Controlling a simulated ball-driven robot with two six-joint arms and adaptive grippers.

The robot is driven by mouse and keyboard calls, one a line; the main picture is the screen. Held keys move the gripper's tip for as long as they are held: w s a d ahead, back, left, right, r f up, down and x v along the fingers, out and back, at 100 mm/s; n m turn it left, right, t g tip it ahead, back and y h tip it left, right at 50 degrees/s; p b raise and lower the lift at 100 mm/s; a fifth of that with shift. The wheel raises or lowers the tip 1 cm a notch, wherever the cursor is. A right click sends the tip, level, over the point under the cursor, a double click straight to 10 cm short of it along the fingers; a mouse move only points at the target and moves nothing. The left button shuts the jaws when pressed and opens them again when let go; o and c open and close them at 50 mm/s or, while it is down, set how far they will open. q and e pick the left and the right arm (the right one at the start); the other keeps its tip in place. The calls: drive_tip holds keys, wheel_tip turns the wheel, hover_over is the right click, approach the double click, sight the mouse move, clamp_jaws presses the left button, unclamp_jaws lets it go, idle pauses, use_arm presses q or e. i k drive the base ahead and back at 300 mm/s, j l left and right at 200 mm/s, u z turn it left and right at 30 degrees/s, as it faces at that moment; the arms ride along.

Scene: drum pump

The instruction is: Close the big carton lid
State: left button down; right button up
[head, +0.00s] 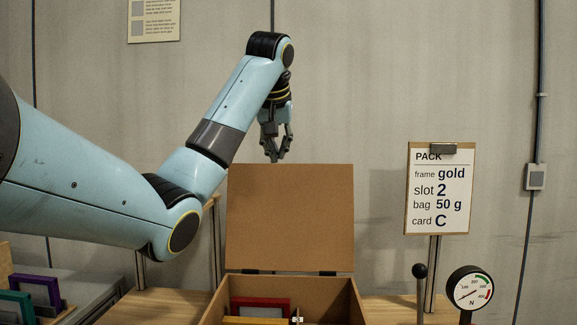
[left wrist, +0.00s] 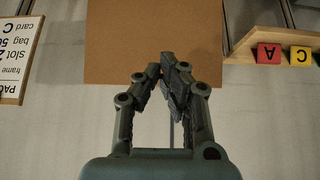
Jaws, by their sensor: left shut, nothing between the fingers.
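The big carton (head: 355,297) stands open at the bottom centre of the head view. Its brown lid (head: 290,215) stands upright at the back, on two dark hinges. Inside the carton I see a red frame and a yellow piece, partly cut off by the picture edge. My right gripper is not in view.
A pack sign (head: 438,188) on a post and a dial gauge (head: 469,287) stand right of the carton, beside a black-knobbed lever (head: 420,271). Coloured frames (head: 35,290) stand at the lower left. A shelf (left wrist: 240,50) with lettered cards shows in the left wrist view.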

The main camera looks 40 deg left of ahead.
sight(287, 218)
drive_tip(key=i+j, duration=0.7)
drive_tip(key=j, duration=0.15)
